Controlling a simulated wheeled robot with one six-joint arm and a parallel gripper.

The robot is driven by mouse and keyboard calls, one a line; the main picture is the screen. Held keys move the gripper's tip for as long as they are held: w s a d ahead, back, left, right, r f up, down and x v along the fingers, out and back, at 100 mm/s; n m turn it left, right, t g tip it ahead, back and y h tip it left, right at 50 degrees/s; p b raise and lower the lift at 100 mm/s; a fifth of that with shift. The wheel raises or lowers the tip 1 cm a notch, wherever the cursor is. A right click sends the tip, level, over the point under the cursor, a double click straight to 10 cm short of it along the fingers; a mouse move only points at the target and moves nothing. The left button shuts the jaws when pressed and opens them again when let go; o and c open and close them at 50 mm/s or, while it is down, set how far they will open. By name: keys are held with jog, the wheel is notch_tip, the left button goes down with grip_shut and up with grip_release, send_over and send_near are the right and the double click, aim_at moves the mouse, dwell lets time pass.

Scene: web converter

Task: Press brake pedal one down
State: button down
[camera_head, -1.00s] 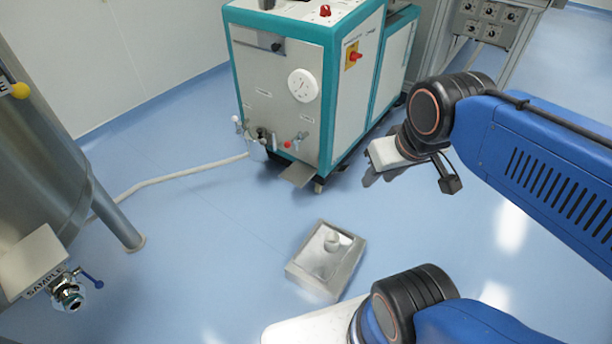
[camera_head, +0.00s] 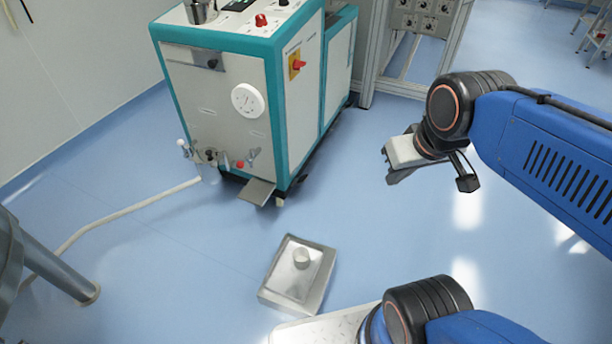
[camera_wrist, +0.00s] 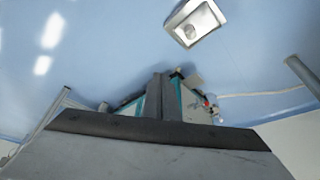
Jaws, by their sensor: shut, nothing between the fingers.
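A flat grey metal plate (camera_head: 257,191), possibly the brake pedal, sticks out low at the front of the teal and white machine (camera_head: 222,110). It also shows in the wrist view (camera_wrist: 194,80), past the fingers. No label tells me which part is brake pedal one. A black caster (camera_head: 280,199) shows beside the plate at the machine's bottom corner. My gripper (camera_head: 388,166) is shut and empty, in the air to the right of the machine and apart from it. In the wrist view, its fingers (camera_wrist: 157,95) are together at the lower middle.
A shallow metal box with a round knob (camera_head: 297,275) sits on the floor in front of the machine. A pale hose (camera_head: 125,213) runs left from the machine. A steel vessel leg (camera_head: 62,268) stands at lower left. Blue floor right of the machine is open.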

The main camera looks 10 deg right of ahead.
jog(key=w+a+f+n+g, duration=0.1)
jog(key=w+f+n, duration=0.1)
jog(key=w, duration=0.9)
jog(key=w+a+f+n, duration=0.2)
jog(key=w, duration=0.9)
jog(key=w+a+f+n+g, duration=0.1)
jog(key=w+f, duration=0.2)
jog(key=w, duration=0.8)
jog(key=w+a+f+n, duration=0.1)
jog(key=w+f, duration=0.6)
jog(key=f, duration=0.3)
jog(key=w+a+f+n+g, duration=0.1)
jog(key=w+a+f+n, duration=0.1)
jog(key=w+f, duration=0.5)
jog(key=w+a+f+n+y, duration=0.1)
jog(key=w+f+n, duration=0.1)
jog(key=w+f, duration=0.6)
jog(key=shift+a+f+g, duration=0.2)
jog(key=shift+f+g, duration=0.2)
jog(key=shift+f, duration=2.8)
jog(key=shift+w+f, duration=0.1)
jog(key=shift+f, duration=0.05)
